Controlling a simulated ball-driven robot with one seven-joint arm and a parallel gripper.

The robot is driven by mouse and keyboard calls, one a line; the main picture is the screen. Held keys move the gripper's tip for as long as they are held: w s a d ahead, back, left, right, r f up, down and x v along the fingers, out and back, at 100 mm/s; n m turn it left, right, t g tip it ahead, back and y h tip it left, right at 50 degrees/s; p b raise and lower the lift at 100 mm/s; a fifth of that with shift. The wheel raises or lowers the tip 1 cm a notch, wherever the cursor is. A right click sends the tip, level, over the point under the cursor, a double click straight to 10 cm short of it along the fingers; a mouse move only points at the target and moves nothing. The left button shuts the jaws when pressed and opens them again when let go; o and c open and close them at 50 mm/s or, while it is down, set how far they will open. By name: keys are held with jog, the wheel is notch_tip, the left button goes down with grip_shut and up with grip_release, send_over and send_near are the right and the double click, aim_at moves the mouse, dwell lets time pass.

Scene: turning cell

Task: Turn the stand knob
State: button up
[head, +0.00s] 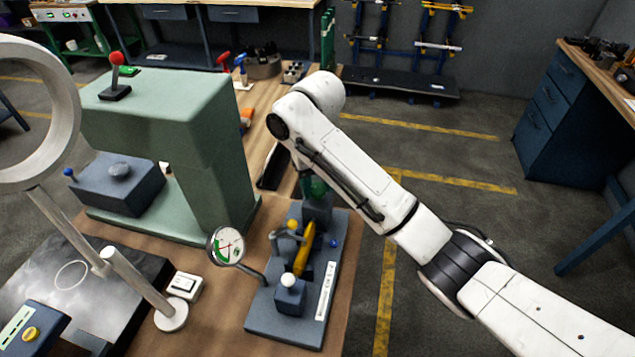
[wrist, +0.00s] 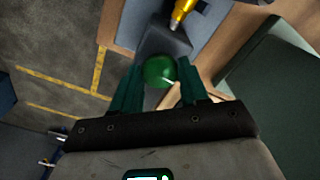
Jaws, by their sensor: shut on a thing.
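A round green knob (wrist: 158,70) shows in the wrist view, on top of a dark grey block. My gripper (wrist: 160,76) is shut on it, with one green finger on each side. In the head view, the stand (head: 290,315) is a dark grey base on the wooden bench, and my gripper is mostly hidden behind my white arm. Some green (head: 317,187) shows over the dark block at the back of the stand; I cannot tell there what is knob and what is finger.
A dial gauge (head: 226,245) stands at the stand's left, beside a yellow part (head: 305,247). A pale green machine (head: 165,120) stands left of my arm. A magnifier ring (head: 35,110) is in the left foreground.

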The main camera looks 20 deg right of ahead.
aim_at(318, 188)
jog(key=shift+m, duration=0.5)
jog(key=o, duration=1)
jog(key=shift+o, duration=0.2)
jog(key=shift+w+d+r, duration=0.1)
jog(key=shift+w+r, duration=0.05)
jog(key=shift+r, duration=0.4)
notch_tip(318, 188, up, 10)
jog(key=shift+f, duration=0.15)
